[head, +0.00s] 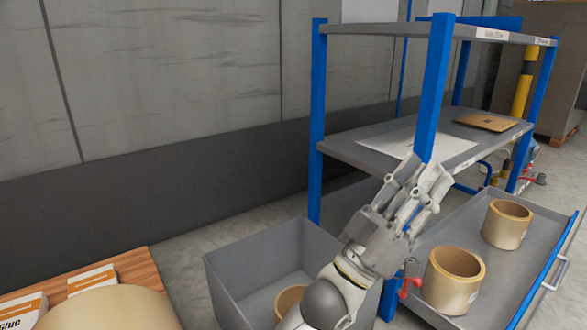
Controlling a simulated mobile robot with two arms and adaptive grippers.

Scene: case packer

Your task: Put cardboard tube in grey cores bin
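A grey bin (232,292) stands open on the floor at the lower middle. Inside it is a tan ring-shaped piece (290,297), perhaps a cardboard tube, partly hidden by my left arm. Two tan tube-like rolls, a nearer one (453,284) and a farther one (506,229), stand upright in a grey pull-out tray (425,240). My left gripper (427,168) is above and right of the bin, in front of a blue rack post. Its fingers look apart, with nothing seen between them. My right gripper is not in view.
A blue-post rack (437,85) with grey shelves stands behind my gripper; its middle shelf holds a white sheet (415,145) and a brown flat piece (487,122). A wooden surface (138,266) with white boxes (92,279) and a large tan rounded object (110,310) is at lower left.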

